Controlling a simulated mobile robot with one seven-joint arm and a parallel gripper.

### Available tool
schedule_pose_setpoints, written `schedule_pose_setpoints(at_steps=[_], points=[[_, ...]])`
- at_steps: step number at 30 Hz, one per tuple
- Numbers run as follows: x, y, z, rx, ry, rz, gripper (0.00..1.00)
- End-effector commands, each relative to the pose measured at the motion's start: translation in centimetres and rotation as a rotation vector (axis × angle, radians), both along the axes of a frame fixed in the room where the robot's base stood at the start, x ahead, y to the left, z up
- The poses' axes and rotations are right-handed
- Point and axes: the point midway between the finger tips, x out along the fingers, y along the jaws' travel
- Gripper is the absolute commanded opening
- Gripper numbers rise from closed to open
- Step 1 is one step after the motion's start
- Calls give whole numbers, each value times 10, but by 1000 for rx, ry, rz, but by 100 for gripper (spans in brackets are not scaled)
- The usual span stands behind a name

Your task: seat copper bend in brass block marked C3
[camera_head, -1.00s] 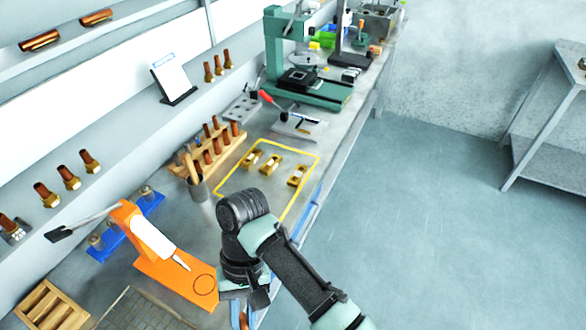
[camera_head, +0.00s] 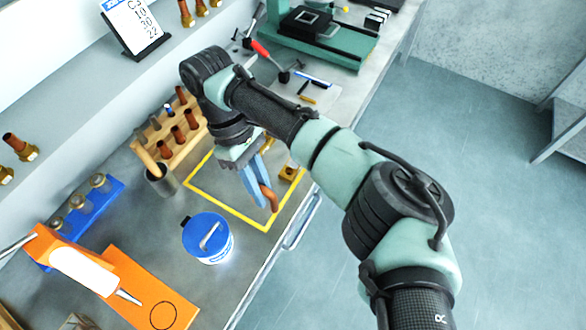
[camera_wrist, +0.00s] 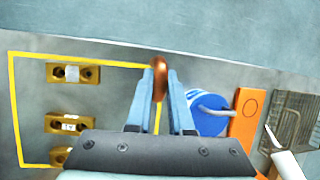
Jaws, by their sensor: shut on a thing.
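The copper bend (camera_head: 268,199) is held between the blue fingers of my gripper (camera_head: 258,185), its curved end hanging below them. My gripper is above the yellow-outlined area of the bench, near its front edge. The bend also shows between the fingertips in the wrist view (camera_wrist: 159,80). One brass block (camera_head: 290,174) shows just right of the gripper, and another is partly hidden behind it. The wrist view shows a brass block with a pale label (camera_wrist: 58,74), a middle one (camera_wrist: 56,122) and a third (camera_wrist: 57,156) partly covered by the gripper body. I cannot read their marks.
A blue and white can (camera_head: 207,240) stands just outside the yellow outline (camera_head: 215,206). A wooden rack (camera_head: 190,143) of copper pieces and a grey cup (camera_head: 160,182) stand behind. An orange tool (camera_head: 120,290) is at lower left. The bench edge drops to open floor.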

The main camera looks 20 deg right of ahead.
Motion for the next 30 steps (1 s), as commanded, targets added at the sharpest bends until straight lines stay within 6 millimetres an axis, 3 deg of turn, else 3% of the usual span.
schedule_pose_setpoints(at_steps=[7, 18, 25, 30], points=[[37, -41, 6, -10, -8, 588, 0], [76, -88, 38, -13, -18, 1357, 0], [84, -96, 48, -5, -20, 1547, 0], [84, -96, 22, -1, -17, 1567, 0]])
